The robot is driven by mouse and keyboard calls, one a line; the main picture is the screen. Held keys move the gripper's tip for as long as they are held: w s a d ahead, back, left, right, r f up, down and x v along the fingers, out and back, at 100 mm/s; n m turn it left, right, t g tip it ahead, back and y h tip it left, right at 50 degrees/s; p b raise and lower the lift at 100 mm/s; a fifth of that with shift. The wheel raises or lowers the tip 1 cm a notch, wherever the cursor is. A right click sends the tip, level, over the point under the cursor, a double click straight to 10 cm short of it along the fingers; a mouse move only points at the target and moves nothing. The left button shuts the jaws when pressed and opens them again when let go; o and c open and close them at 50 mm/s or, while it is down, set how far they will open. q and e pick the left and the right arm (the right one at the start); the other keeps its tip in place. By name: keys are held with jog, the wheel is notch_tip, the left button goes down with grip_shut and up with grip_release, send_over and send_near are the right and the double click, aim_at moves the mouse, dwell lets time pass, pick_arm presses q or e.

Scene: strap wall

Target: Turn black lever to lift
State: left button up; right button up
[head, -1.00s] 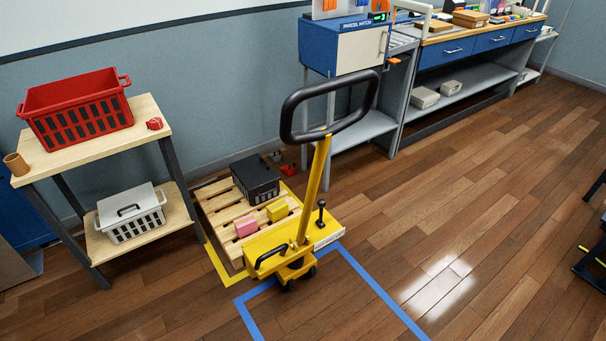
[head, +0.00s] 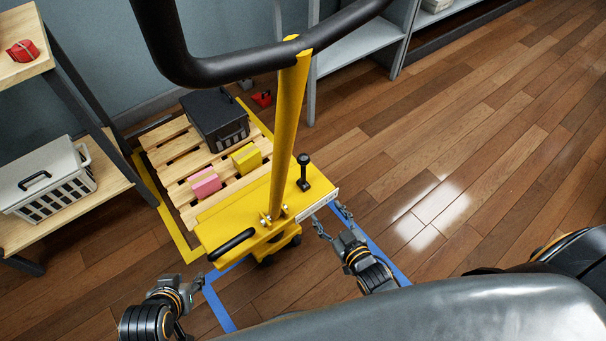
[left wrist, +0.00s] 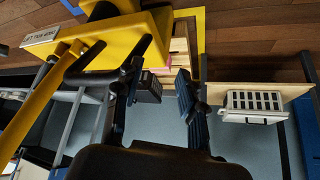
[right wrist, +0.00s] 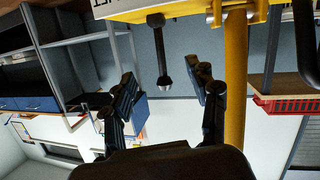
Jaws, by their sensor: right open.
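The black lever (head: 304,172) stands upright with a knob on top, on the right side of the yellow pallet truck (head: 225,222). My right gripper (head: 331,219) is open and empty, in front of the truck and to the right of the lever. In the right wrist view the lever (right wrist: 160,50) appears between and beyond the open fingers (right wrist: 163,88), apart from them. My left gripper (head: 197,284) is low at the truck's front left. In the left wrist view its fingers (left wrist: 158,80) are apart, near a black grab handle (left wrist: 88,62), with nothing between them.
The truck's tall yellow pole (head: 288,130) and black loop handle (head: 240,68) rise between the arms. Behind is a pallet (head: 170,150) with a black crate (head: 215,118), pink box (head: 205,182) and yellow box (head: 247,158). A shelf (head: 70,215) stands left; floor at right is clear.

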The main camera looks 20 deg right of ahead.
aim_at(306, 165)
jog(key=w+r+t+b, duration=0.1)
jog(key=w+b, duration=0.1)
jog(key=w, duration=0.3)
jog(key=w+a+r+t+b, duration=0.1)
jog(key=w+r+b, duration=0.1)
jog(key=w, duration=0.3)
jog(key=w+a+r+t+b, duration=0.1)
jog(key=w+r+b, duration=0.1)
jog(key=w, duration=0.3)
jog(key=shift+w+r+y, duration=0.2)
jog(key=shift+w+y, duration=0.1)
jog(key=shift+y, duration=0.1)
pick_arm(q)
jog(key=w+d+r+t+h, duration=0.1)
jog(key=w+r+t, duration=0.3)
jog(key=r, duration=0.5)
jog(key=w+d+r+t+h, duration=0.2)
jog(key=r+t, duration=0.4)
jog(key=r, duration=0.3)
jog(key=shift+w+d+r, duration=0.3)
jog(key=shift+w+d, duration=0.3)
jog(key=shift+w, duration=0.7)
pick_arm(e)
jog(key=shift+w+a, duration=0.1)
jog(key=shift+w, duration=0.3)
grip_shut()
